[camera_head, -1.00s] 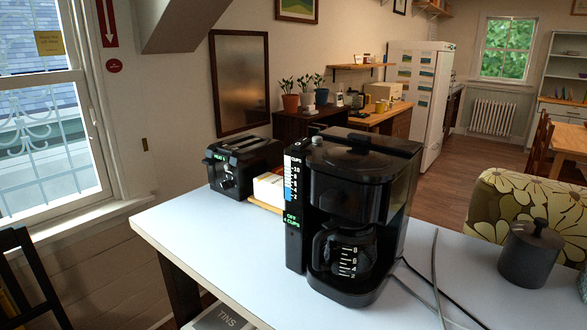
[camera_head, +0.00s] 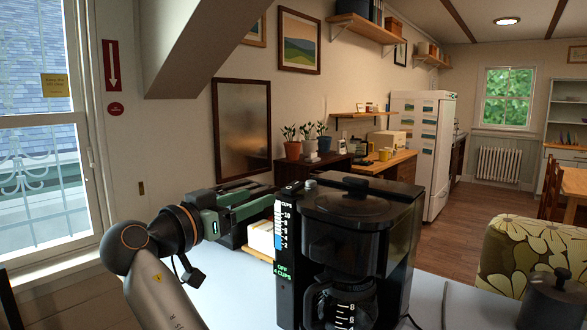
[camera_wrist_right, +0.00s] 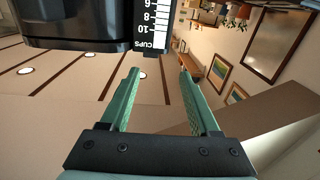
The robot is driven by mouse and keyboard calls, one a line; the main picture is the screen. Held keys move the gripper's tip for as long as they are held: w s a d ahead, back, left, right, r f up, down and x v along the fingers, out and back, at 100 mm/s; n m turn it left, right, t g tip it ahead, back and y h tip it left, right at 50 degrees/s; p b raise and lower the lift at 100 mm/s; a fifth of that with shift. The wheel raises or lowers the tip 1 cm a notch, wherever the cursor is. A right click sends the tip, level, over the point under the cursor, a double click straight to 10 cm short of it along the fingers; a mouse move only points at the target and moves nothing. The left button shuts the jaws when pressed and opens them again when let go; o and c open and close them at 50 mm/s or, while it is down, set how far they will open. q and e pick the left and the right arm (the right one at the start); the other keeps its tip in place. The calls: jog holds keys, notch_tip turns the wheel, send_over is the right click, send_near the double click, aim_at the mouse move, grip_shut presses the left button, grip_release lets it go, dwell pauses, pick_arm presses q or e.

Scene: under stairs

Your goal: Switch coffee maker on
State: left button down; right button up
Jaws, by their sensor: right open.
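The black coffee maker (camera_head: 362,207) stands on the white table in the head view. Its side panel has a cup scale (camera_head: 283,225) and a green display (camera_head: 283,270) reading OFF and 4 CUPS. A glass carafe (camera_head: 345,305) sits in its lower front, cut off by the picture edge. My right gripper (camera_head: 262,199) is raised at the left of the coffee maker, its green fingers pointing at the panel's upper part. In the right wrist view, the gripper (camera_wrist_right: 157,72) is open and empty, with the upside-down coffee maker (camera_wrist_right: 85,22) beyond the fingertips. My left gripper is not in view.
The black toaster (camera_head: 232,232) is partly hidden behind my right gripper. A white box (camera_head: 261,238) stands between toaster and coffee maker. A dark lidded pot (camera_head: 553,300) and a grey cable (camera_head: 444,305) are at the right. Some white tabletop (camera_head: 235,295) is clear at the left.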

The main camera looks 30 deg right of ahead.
aim_at(299, 182)
jog(key=shift+m+g, duration=0.6)
jog(key=x, duration=0.4)
jog(key=p+x, duration=0.1)
jog(key=x, duration=0.3)
jog(key=s+r+p+x, duration=0.1)
jog(key=x, duration=0.3)
jog(key=shift+d, duration=0.4)
jog(key=shift+c, duration=0.2)
grip_shut()
